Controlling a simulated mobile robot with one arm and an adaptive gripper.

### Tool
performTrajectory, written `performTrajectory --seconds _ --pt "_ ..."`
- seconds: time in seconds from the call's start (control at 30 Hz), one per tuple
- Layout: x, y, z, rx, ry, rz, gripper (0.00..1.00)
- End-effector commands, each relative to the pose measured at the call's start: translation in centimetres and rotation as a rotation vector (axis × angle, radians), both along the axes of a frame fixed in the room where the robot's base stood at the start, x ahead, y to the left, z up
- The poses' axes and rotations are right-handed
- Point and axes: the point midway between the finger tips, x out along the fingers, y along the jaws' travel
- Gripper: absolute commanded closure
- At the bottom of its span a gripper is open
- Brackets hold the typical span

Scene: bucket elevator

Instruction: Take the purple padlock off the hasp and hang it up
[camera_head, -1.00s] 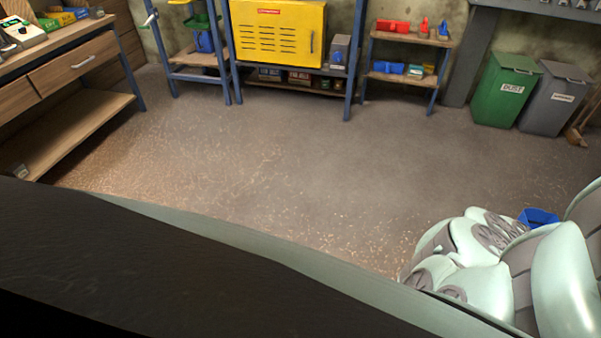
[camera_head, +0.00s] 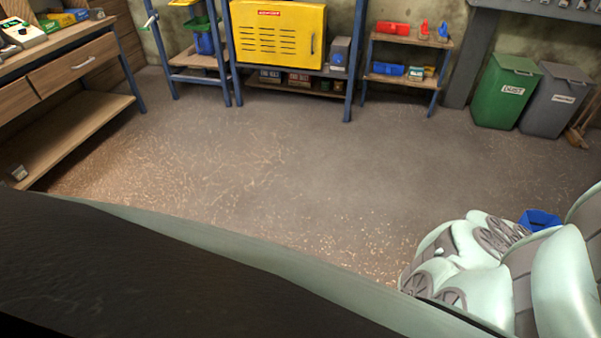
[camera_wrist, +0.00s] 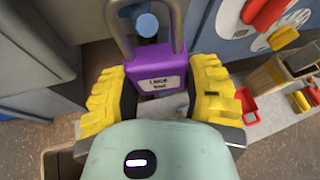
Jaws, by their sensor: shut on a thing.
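The purple padlock (camera_wrist: 155,62), with a white label on its body, is in the middle of the wrist view. Its grey shackle points to the top of the picture. My gripper (camera_wrist: 157,92) has its two yellow ribbed fingers on either side of the padlock body and is shut on it. A round blue peg end (camera_wrist: 147,23) shows inside the shackle loop. I cannot tell whether the shackle rests on it. The gripper and the padlock do not show in the head view. The hasp cannot be made out.
In the head view, a yellow cabinet (camera_head: 278,40), shelves and bins (camera_head: 506,90) line the wall. The middle floor is clear.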

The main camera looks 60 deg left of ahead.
Motion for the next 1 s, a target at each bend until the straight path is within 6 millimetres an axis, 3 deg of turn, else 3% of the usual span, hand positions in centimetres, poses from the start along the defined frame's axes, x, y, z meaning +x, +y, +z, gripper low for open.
performTrajectory --seconds 0.33,0.37,0.63,1.0 --pt "-0.04 -0.04 0.03 0.000 0.000 -0.002 0.91" --pt "-0.04 -0.04 0.03 0.000 0.000 -0.002 0.46" --pt "-0.02 -0.02 0.01 0.000 0.000 -0.001 0.18" --pt "0.00 -0.01 0.00 0.000 0.000 0.000 0.17"
